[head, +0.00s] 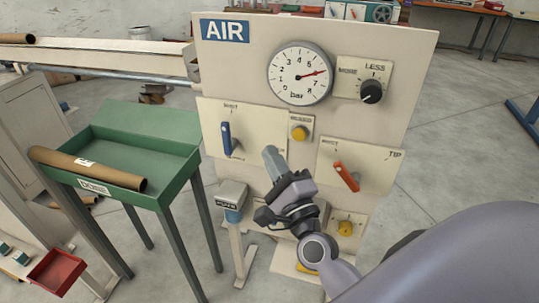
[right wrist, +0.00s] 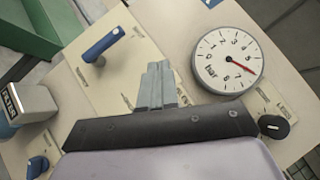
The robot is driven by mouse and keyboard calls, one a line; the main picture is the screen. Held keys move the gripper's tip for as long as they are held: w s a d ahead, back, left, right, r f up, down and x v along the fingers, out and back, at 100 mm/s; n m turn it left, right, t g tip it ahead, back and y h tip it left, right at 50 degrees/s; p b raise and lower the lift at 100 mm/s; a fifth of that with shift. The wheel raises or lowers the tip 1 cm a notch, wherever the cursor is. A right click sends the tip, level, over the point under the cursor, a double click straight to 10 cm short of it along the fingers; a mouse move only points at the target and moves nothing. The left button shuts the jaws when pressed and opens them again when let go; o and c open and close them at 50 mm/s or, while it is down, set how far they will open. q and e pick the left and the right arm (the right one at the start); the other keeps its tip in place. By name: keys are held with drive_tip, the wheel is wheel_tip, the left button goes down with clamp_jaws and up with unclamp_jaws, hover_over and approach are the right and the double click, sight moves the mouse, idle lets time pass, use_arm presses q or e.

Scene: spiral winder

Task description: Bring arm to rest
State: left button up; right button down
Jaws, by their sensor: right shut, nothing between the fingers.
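My right arm reaches in from the lower right of the head view. Its gripper (head: 271,158) is shut and empty, with the fingers pointing up in front of the AIR panel (head: 411,58). In the head view the fingertips appear between the blue lever (head: 226,139) and the orange lever (head: 346,176), below a yellow button (head: 299,133). In the right wrist view the closed fingers (right wrist: 159,82) stand before the panel, with the blue lever (right wrist: 103,45) to their left and the gauge (right wrist: 229,60) to their right. I cannot tell any contact. My left gripper is out of view.
A green tray (head: 190,180) labelled DONE holds a cardboard tube (head: 85,167) at the left. A grey-topped post (head: 232,195) stands between tray and panel. The panel also carries a black knob (head: 371,92) and a lower yellow knob (head: 345,228). Floor is open at the right.

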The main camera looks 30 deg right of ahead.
idle(0.4)
drive_tip(key=s+a+f+n+g+y, duration=0.2)
drive_tip(key=s+f+n+g, duration=0.3)
drive_tip(key=f+n, duration=0.8)
drive_tip(key=s+a+f+n+g+y, duration=0.3)
drive_tip(key=s+f+n+g, duration=0.3)
drive_tip(key=s+f+n, duration=0.5)
wheel_tip(320, 180, down, 3)
drive_tip(key=shift+a+f+n, duration=0.1)
drive_tip(key=shift+a+n, duration=0.6)
drive_tip(key=shift+n, duration=0.3)
